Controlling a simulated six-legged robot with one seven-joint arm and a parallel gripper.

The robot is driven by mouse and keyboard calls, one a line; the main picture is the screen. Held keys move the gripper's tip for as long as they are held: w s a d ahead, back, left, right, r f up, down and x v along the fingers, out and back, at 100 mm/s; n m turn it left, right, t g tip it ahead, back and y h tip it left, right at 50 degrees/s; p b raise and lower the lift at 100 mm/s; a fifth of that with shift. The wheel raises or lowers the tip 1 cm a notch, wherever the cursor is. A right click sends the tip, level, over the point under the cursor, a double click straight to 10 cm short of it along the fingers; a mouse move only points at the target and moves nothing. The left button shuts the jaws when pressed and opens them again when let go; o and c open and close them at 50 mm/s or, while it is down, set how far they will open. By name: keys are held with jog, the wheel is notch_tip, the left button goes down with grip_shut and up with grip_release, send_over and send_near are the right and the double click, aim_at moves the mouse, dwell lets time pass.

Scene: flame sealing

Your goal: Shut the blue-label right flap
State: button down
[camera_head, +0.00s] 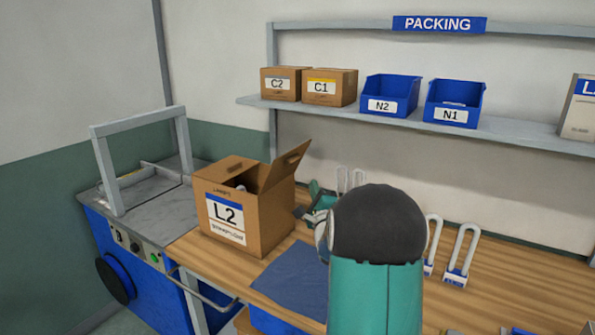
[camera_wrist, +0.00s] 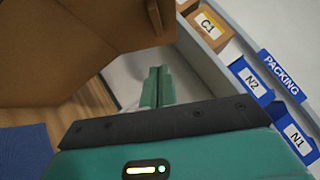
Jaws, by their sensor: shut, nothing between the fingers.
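The cardboard box (camera_head: 240,222) with the blue-striped L2 label stands upright on the wooden bench in the head view. Its right flap (camera_head: 286,166) stands up, tilted outward to the right. Its left flap (camera_head: 222,170) lies roughly level over part of the opening, and a dark gap shows between them. My gripper (camera_head: 303,212) is low beside the box's right side, partly hidden by my arm. In the wrist view my gripper (camera_wrist: 157,86) is shut and empty, with the brown cardboard of the box (camera_wrist: 80,45) to its upper left. I cannot tell whether they touch.
A blue mat (camera_head: 292,278) lies in front of the box. White U-shaped items (camera_head: 461,255) stand on the bench to the right. A shelf (camera_head: 400,118) above holds small boxes and blue bins. A blue machine with a grey frame (camera_head: 140,125) adjoins the bench at left.

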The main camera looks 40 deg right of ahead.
aim_at(298, 160)
jog(key=w+r, duration=0.1)
jog(key=w, duration=0.1)
jog(key=w+r, duration=0.1)
jog(key=w, duration=0.1)
jog(key=w+r, duration=0.1)
jog(key=w, duration=0.2)
jog(key=shift+d+r, duration=0.2)
jog(key=shift+d, duration=0.2)
jog(key=shift+w+r, duration=0.1)
jog(key=shift+w, duration=0.05)
